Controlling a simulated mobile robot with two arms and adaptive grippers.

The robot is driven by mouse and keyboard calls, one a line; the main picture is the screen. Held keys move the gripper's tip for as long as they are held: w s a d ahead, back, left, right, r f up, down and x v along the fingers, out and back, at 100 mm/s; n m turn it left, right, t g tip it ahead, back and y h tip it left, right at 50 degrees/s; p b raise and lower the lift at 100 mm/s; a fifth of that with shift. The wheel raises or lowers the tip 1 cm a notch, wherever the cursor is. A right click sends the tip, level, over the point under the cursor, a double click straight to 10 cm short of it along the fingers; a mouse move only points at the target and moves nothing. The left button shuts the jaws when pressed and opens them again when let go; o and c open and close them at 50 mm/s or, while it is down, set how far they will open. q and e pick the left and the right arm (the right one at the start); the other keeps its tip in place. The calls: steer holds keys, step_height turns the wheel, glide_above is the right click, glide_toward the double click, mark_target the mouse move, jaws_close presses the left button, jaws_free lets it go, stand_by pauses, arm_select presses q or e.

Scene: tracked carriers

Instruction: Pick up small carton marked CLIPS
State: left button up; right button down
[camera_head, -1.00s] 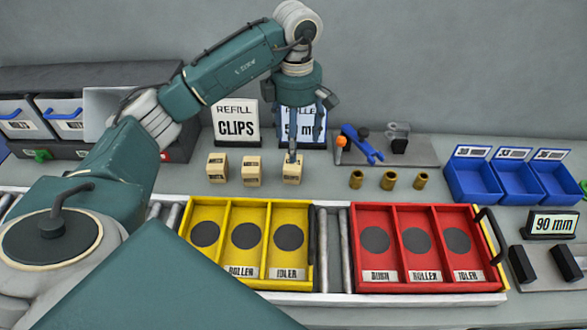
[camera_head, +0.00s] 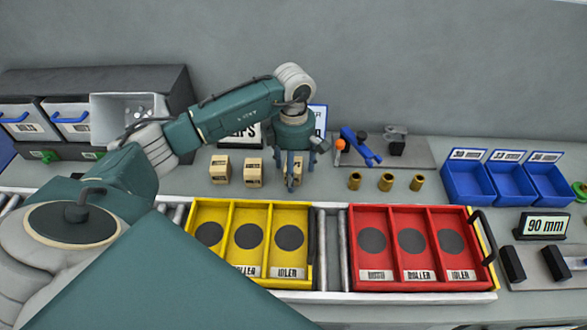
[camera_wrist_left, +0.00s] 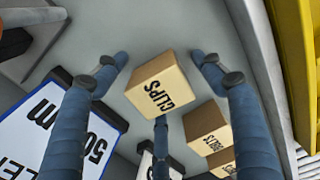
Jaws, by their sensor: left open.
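The small carton marked CLIPS (camera_wrist_left: 160,88) is a tan box, its label readable in the left wrist view. It lies between the spread blue fingers of my left gripper (camera_wrist_left: 160,65), with gaps visible at both sides. In the head view this carton (camera_head: 298,169) is the rightmost of three on the grey bench, partly hidden by the fingers. My left gripper (camera_head: 293,178) is open and points down over it. My right gripper is not in view.
Two similar cartons (camera_head: 220,169) (camera_head: 253,173) stand close to its left. Yellow (camera_head: 193,235) and red (camera_head: 352,245) trays sit on the roller track in front. Brass bushings (camera_head: 386,182) stand to the right. Signs stand behind, including a 50 mm one (camera_wrist_left: 75,140).

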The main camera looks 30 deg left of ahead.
arm_select(q)
steer(key=c, duration=1.4)
steer(key=shift+c, duration=0.9)
steer(key=shift+r, duration=0.15)
